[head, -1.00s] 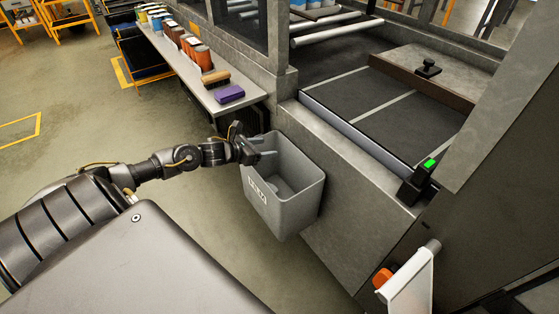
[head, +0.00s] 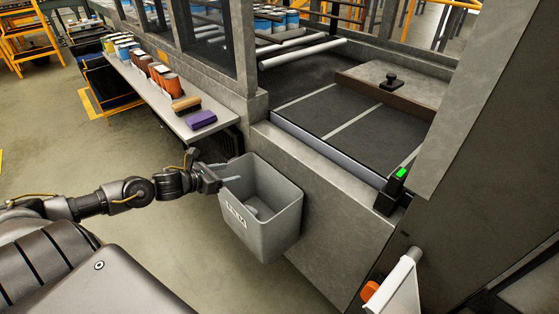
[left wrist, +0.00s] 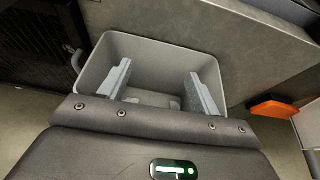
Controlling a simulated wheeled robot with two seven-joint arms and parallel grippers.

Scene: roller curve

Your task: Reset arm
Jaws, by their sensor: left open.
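My left arm comes in from the left in the head view. My left gripper (head: 232,185) is at the left rim of a grey bin (head: 274,222) fixed by the side of the machine. In the left wrist view its two fingers (left wrist: 154,90) stand wide apart over the bin's opening (left wrist: 150,48), with nothing between them. Something small and grey lies at the bottom of the bin; I cannot tell what it is. My right gripper is not in view.
A narrow shelf (head: 167,112) holds a row of cans, a wooden brush (head: 186,104) and a purple block (head: 201,120). A dark conveyor bed (head: 330,118) lies behind the bin. An orange part (head: 370,290) juts out at lower right. Open floor is at left.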

